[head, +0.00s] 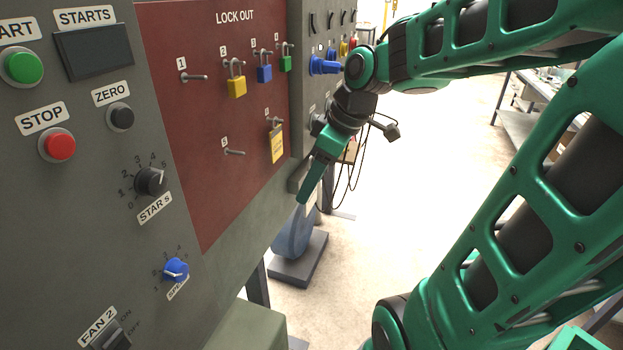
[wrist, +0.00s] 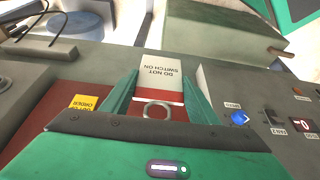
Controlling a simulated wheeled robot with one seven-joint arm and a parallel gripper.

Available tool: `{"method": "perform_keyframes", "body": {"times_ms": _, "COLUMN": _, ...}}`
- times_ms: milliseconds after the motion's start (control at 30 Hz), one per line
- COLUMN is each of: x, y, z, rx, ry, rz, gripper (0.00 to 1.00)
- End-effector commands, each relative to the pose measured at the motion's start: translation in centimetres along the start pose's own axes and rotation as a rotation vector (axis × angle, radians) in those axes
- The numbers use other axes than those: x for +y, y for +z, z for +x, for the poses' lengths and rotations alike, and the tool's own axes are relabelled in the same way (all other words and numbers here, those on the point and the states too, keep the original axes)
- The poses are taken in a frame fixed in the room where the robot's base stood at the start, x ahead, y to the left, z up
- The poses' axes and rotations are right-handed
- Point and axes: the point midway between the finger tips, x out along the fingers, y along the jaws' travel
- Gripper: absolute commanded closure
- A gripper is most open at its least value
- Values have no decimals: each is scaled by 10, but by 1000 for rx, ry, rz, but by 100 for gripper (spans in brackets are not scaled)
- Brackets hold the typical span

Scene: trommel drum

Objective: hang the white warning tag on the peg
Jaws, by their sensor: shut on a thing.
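My gripper (head: 303,198) is shut on the white warning tag, in front of and below the red lock-out board (head: 190,130). In the head view the tag is mostly hidden by the fingers. Two bare pegs stick out of the board: the upper left peg (head: 195,77) under label 1, and the lower peg (head: 234,152). The tag is apart from both.
A yellow padlock (head: 236,87), a blue padlock (head: 264,73) and a green padlock (head: 286,63) hang along the top row. A yellow tag (head: 277,146) hangs at lower right, near my wrist. Buttons and knobs fill the grey panel (head: 85,215).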

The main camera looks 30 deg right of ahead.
Motion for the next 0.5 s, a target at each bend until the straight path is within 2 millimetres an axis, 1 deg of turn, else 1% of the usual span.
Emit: {"method": "perform_keyframes", "body": {"times_ms": 500, "x": 0, "y": -3, "z": -7, "rx": 0, "ry": 0, "rz": -1, "gripper": 67}}
